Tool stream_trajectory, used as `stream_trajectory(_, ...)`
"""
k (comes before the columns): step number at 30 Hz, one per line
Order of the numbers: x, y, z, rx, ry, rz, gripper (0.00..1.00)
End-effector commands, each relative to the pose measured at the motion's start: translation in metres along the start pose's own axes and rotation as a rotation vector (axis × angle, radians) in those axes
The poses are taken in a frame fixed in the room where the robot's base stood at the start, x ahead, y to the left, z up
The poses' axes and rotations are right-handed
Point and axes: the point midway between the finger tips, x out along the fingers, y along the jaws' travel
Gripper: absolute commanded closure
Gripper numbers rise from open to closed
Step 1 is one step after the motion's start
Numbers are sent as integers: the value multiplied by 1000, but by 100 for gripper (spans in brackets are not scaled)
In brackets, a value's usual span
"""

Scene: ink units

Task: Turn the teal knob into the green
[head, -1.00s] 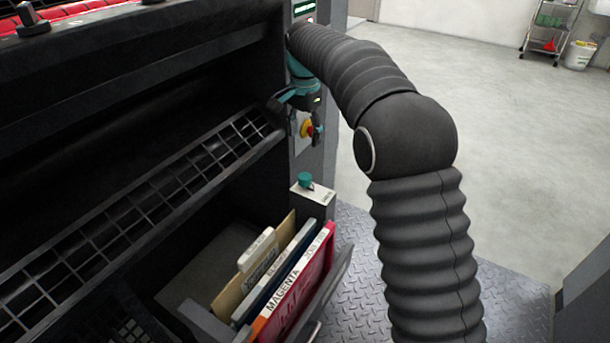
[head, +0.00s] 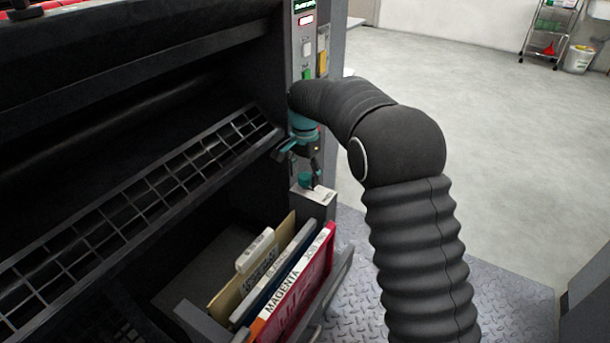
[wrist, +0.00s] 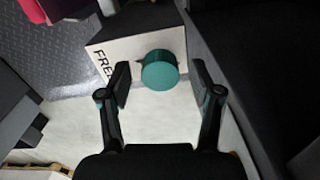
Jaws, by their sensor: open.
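The teal knob (wrist: 161,72) sits on top of a small box with a light plate (wrist: 122,56) that carries dark lettering, partly hidden; no green mark shows on the plate. In the head view the knob (head: 305,179) is small, on the grey box (head: 318,202) beside the open drawer. My gripper (wrist: 160,82) is open in the wrist view, with one finger on each side of the knob and no clear contact.
An open drawer (head: 343,283) holds several upright folders, one labelled MAGENTA (head: 298,280). A metal grid tray (head: 150,195) runs along the machine at left. A control panel (head: 307,50) with buttons stands behind my arm. Open floor (head: 500,150) lies to the right.

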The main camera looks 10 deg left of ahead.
Motion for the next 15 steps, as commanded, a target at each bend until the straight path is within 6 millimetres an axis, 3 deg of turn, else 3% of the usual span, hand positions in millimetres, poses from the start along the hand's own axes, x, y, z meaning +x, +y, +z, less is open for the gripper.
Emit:
stream_trajectory(8,1,0,0,0,0,0,36)
stream_trajectory(15,1,0,0,0,0,0,96)
